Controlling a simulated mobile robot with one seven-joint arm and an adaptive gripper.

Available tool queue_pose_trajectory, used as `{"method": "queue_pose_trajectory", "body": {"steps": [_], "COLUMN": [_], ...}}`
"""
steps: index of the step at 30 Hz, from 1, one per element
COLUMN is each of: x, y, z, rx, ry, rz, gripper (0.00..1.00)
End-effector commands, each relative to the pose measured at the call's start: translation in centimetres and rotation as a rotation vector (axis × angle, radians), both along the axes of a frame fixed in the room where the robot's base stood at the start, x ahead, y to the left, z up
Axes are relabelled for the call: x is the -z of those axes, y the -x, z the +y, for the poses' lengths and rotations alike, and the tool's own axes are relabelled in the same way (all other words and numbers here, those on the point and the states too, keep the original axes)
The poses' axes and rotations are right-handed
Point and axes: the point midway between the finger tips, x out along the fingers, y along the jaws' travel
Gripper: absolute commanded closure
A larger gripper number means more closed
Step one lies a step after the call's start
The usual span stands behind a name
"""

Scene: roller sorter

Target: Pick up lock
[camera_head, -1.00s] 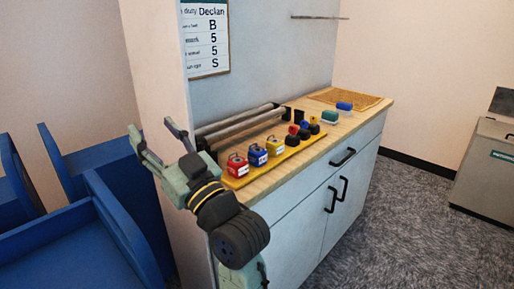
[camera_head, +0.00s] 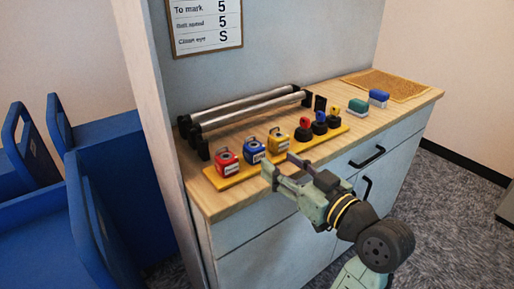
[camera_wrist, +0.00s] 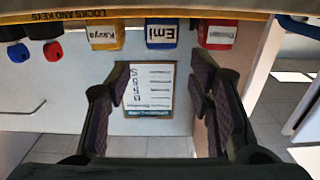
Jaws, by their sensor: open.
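Three padlocks stand in a row on a yellow board (camera_head: 236,178) on the counter: a red lock (camera_head: 227,163), a blue lock (camera_head: 254,152) and a yellow lock (camera_head: 278,142). The wrist view, upside down, shows white name labels on the yellow lock (camera_wrist: 104,35), the blue lock "Emi" (camera_wrist: 162,33) and the red lock (camera_wrist: 217,34). My gripper (camera_head: 280,166) is open and empty in front of the board, close to the blue and yellow locks. In the wrist view its fingers (camera_wrist: 160,90) are spread wide, apart from every lock.
Blue carts (camera_head: 110,140) stand left.

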Motion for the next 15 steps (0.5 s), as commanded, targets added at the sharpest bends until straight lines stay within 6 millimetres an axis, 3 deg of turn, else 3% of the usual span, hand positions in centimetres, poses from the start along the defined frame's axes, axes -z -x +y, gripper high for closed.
{"method": "queue_pose_trajectory", "body": {"steps": [6, 15], "x": [-0.2, -0.2], "y": [-2.8, -5.0], "z": [2.2, 3.8], "rx": [-0.005, -0.004], "ry": [-0.001, -0.001], "rz": [0.002, 0.002], "gripper": [0.52, 0.52]}}
